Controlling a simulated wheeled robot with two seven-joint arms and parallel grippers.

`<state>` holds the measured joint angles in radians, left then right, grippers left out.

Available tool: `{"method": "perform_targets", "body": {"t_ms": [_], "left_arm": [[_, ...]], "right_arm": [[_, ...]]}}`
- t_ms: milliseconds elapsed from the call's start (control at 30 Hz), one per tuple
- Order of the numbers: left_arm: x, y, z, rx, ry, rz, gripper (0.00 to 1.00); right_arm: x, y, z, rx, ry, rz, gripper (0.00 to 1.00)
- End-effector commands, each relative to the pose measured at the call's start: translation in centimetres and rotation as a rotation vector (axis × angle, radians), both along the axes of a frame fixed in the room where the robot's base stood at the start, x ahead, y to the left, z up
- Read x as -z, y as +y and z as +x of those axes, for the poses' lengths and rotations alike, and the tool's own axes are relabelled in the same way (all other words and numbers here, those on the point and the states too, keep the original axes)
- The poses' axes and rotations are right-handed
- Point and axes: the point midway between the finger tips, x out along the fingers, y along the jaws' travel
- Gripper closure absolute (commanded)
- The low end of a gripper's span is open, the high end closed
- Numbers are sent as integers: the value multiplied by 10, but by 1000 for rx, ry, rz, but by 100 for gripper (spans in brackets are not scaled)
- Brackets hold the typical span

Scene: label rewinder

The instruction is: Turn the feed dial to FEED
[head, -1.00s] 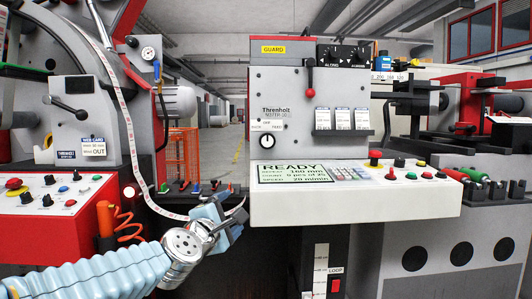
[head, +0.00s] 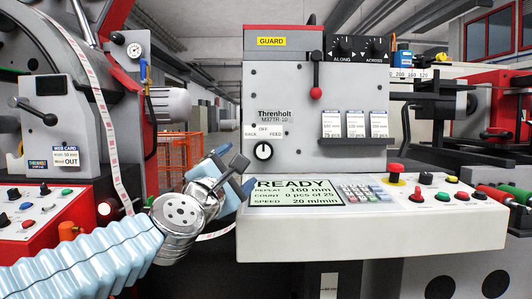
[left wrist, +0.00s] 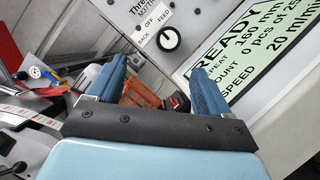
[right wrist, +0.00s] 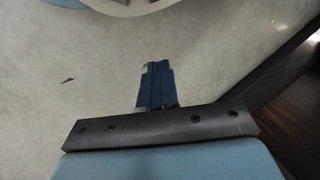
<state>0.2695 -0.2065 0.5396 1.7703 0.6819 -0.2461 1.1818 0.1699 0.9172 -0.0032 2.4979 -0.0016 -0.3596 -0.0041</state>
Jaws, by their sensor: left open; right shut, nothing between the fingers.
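The feed dial (head: 263,151) is a round black knob with a white mark on the grey machine face, under the labels BACK, OFF and FEED. It also shows in the left wrist view (left wrist: 170,39), beyond my fingertips; I cannot tell for sure which label the mark points to. My left gripper (head: 236,172) is open and empty, just below and left of the dial in the head view, apart from it. Its two blue fingers show in the left wrist view (left wrist: 155,74). My right gripper (right wrist: 155,85) is shut and empty over the floor, outside the head view.
The display (head: 297,192) reading READY juts out below the dial, close to my left gripper. A red-knobbed lever (head: 316,92) hangs to the dial's upper right. A label web (head: 107,140) runs down at the left. A red emergency button (head: 396,169) stands on the console.

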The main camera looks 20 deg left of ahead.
Motion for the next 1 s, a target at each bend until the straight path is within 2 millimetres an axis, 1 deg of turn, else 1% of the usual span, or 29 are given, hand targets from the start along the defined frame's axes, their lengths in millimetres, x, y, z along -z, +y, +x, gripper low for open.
{"method": "perform_targets", "body": {"t_ms": [167,400,533,600,700,800,1000], "left_arm": [[-1,-1,29,2,4,-2,20],[-3,-5,89,2,4,-4,20],[-2,-7,120,2,4,-2,20],[-8,-7,133,2,2,-4,20],[-10,-8,148,1,2,-3,20],[-11,-8,158,1,1,-1,20],[-11,-8,165,-1,1,0,20]], "right_arm": [[-9,-1,0,1,0,-1,100],[-29,3,-2,-6,2,3,100],[-39,7,-3,-12,5,9,100],[-47,9,-4,-16,7,12,100],[-54,12,-5,-21,9,16,100],[-58,14,-6,-24,10,20,100],[-59,15,-6,-27,11,22,100]]}}
